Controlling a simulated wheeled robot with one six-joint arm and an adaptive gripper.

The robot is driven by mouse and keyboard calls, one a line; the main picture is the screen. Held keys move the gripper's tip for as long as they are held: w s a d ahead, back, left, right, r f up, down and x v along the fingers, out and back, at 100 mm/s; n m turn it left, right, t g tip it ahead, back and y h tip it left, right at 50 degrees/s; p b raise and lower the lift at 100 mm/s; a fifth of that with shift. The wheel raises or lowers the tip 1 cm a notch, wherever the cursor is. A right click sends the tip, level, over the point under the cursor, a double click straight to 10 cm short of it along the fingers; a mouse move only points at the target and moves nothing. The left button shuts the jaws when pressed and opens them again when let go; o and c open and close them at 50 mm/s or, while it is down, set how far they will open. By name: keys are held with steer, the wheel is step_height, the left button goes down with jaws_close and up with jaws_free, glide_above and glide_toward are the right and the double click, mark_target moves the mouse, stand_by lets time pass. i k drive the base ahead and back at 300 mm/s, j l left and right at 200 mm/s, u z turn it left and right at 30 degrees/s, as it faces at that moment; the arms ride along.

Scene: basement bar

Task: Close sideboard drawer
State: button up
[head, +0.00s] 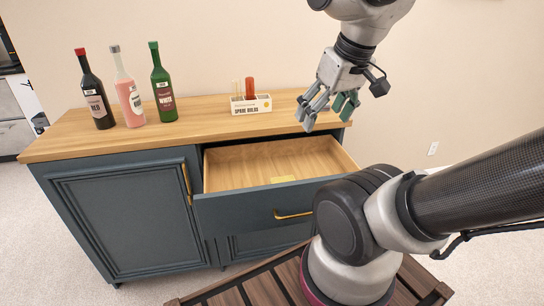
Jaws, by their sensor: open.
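The dark blue sideboard (110,225) has a light wood top and stands against the wall. My gripper (325,110) is open and empty, above the right end of the sideboard, over the drawer's back right part in the picture. It appears apart from the drawer front.
A small white box (251,104) with upright tubes stands near my gripper. A slatted brown wooden surface (240,290) lies in front.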

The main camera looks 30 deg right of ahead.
mark_target(238, 197)
steer(key=k+j+z, duration=0.2)
steer(key=j, duration=0.2)
steer(key=k+j+z, duration=0.2)
steer(key=j, duration=0.25)
steer(key=k+j+z, duration=0.2)
steer(key=j, duration=0.2)
steer(key=i, duration=0.1)
